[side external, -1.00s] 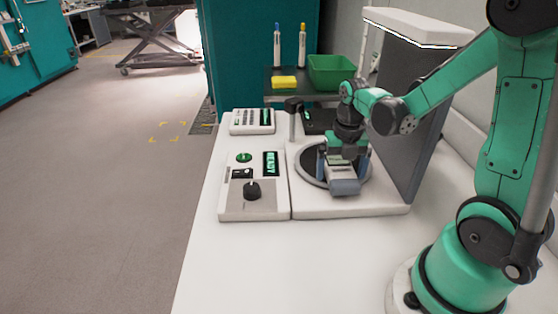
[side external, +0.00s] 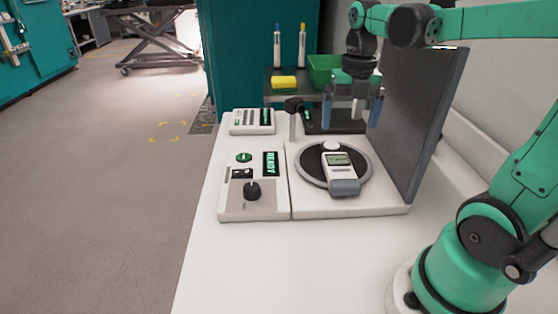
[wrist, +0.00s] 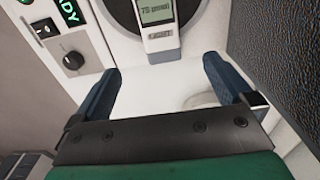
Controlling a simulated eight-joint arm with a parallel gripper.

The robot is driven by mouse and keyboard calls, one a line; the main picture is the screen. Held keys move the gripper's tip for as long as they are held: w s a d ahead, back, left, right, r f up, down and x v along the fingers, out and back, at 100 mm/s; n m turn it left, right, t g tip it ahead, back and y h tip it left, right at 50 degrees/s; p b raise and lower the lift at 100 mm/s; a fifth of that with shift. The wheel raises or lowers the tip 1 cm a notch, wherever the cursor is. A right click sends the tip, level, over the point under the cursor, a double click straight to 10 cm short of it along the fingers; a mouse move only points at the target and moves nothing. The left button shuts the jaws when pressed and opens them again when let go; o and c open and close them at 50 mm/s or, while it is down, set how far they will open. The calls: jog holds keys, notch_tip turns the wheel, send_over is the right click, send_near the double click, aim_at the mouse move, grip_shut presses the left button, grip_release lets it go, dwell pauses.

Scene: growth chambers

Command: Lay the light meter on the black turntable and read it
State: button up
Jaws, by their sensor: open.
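The light meter (side external: 340,169) lies on the black turntable (side external: 312,166) in the side view. It is white with a grey lower end, a small lit display and a round white sensor at its far end. In the wrist view the meter (wrist: 158,30) shows a display that appears to read "75", with smaller text after it. The turntable rim (wrist: 124,15) shows around it there. My gripper (side external: 351,118) is open and empty, raised above and apart from the meter. Its blue fingers (wrist: 164,82) are spread wide in the wrist view.
A control panel with a black knob (side external: 252,190) and a lit "READY" display (side external: 271,163) is left of the turntable. A dark upright panel (side external: 425,120) stands close on the right. A short post (side external: 293,120) rises behind the turntable. The front bench (side external: 290,260) is clear.

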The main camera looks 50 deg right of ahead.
jog(key=a+f+m+t, duration=0.2)
jog(key=a+m+t, duration=0.5)
jog(key=m, duration=2)
jog(key=a, duration=0.5)
jog(key=shift+w+a+f, duration=0.2)
jog(key=shift+w+f, duration=0.1)
jog(key=shift+f, duration=0.05)
